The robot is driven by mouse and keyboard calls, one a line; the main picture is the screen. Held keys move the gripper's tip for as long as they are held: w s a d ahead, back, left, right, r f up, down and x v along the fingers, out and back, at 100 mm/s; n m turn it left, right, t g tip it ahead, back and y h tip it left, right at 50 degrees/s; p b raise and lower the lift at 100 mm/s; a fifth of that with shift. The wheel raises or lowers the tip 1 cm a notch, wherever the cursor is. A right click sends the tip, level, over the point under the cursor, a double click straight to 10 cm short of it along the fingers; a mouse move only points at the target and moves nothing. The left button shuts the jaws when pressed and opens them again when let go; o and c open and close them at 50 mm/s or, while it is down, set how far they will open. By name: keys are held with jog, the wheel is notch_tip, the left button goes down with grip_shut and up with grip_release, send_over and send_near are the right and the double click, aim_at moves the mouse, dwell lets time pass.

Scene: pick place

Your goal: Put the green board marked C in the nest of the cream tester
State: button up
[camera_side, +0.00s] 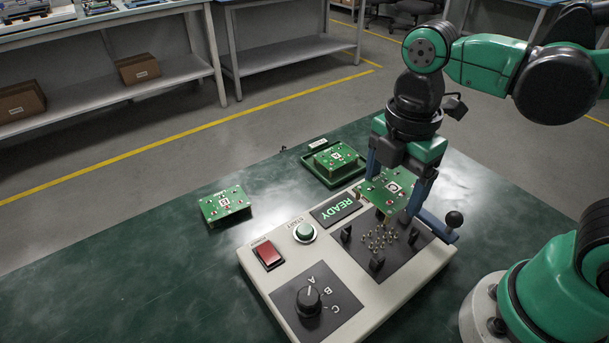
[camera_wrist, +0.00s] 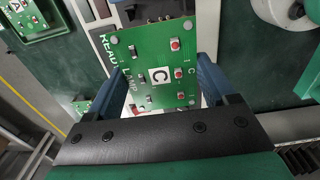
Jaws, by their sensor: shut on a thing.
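My gripper (camera_side: 395,181) has its blue fingers shut on the green board marked C (camera_side: 384,199), one finger at each side. The wrist view shows the same board (camera_wrist: 150,55) with its white C label facing up, between the fingers (camera_wrist: 163,88). The board is held above the back part of the nest (camera_side: 381,241), apart from it. The nest is a dark plate with several pins and black corner guides on the cream tester (camera_side: 262,286). The board hides part of the nest in the wrist view.
The tester carries a READY display, a START button, a red switch (camera_side: 268,254) and a knob (camera_side: 308,300) marked A, B, C. A ball-ended lever (camera_side: 454,220) stands beside the nest. Another green board (camera_side: 225,205) lies at left; one sits in a green tray (camera_side: 318,178) behind.

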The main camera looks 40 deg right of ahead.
aim_at(379, 239)
jog(key=shift+f, duration=3.5)
jog(key=shift+f, duration=0.8)
jog(key=o, duration=0.9)
jog(key=shift+c, duration=0.6)
jog(key=shift+r, duration=3.55)
